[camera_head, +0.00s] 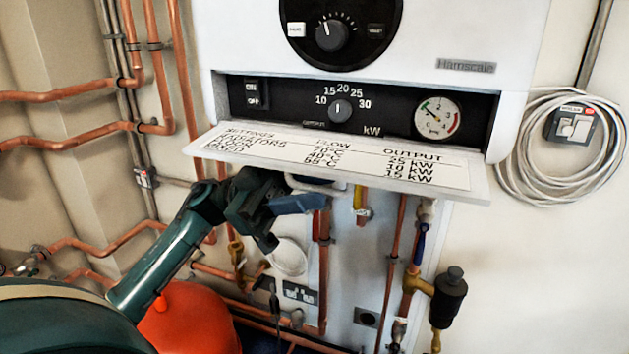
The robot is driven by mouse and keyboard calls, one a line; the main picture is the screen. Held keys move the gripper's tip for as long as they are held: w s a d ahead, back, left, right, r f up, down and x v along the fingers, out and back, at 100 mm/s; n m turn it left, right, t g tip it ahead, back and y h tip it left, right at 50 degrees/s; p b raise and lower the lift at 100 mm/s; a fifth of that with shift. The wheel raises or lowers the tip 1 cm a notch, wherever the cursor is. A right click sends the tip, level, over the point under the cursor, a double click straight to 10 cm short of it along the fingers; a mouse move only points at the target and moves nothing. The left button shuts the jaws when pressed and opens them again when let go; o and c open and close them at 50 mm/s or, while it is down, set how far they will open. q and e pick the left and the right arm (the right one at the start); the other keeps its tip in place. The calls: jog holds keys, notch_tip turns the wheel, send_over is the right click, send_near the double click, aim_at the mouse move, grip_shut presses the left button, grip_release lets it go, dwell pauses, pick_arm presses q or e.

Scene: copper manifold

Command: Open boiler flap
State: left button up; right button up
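The boiler flap (330,165) is a white panel with a printed settings table on its upturned face. It is swung down and juts out from the boiler's lower front, leaving the black control panel (385,107) behind it uncovered. My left gripper (290,210) is dark green and sits just below the flap's left half. The flap's edge hides its top, so I cannot tell whether it touches the flap. Its fingers are partly hidden and seen at a slant, and nothing shows held in them. My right gripper is not in view.
The white boiler (460,30) hangs on the wall. Copper pipes (392,265) and valves run below it, close to my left gripper. More pipes line the left wall. A red-orange vessel (190,320) is low at left. A coiled cable (545,170) hangs at right.

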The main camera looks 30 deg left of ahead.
pick_arm(q)
jog(key=shift+d+r, duration=0.1)
jog(key=shift+d, duration=0.25)
jog(key=shift+c, duration=0.2)
grip_shut()
